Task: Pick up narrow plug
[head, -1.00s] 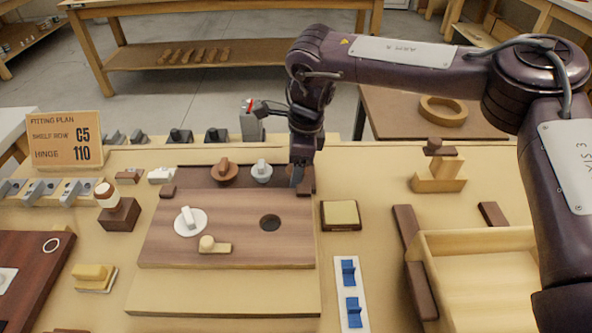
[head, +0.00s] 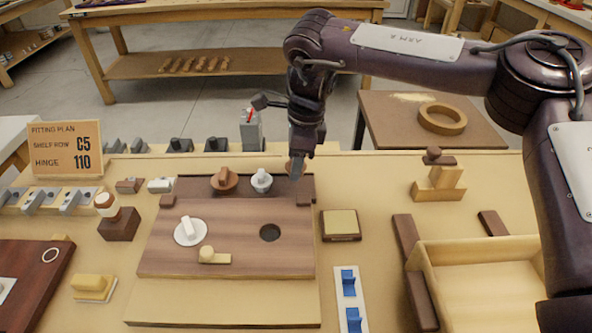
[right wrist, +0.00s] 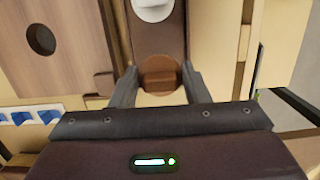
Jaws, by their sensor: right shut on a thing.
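My right gripper (head: 295,172) is at the right end of the dark back strip of the wooden board. It is shut on a brown plug (right wrist: 160,73), a round disc with a raised grip bar, which sits between the fingertips in the right wrist view. In the head view the fingers mostly hide this plug; I cannot tell whether it is clear of the strip. Another brown plug (head: 224,180) and a white-grey plug (head: 261,180) stand to its left on the strip. My left gripper is not in view.
The board (head: 160,255) has a round dark hole (head: 270,232), a white disc with a grip (head: 190,231) and a pale wooden latch (head: 213,256). A square pad (head: 341,224) lies to its right, with a wooden tray (head: 480,246) beyond.

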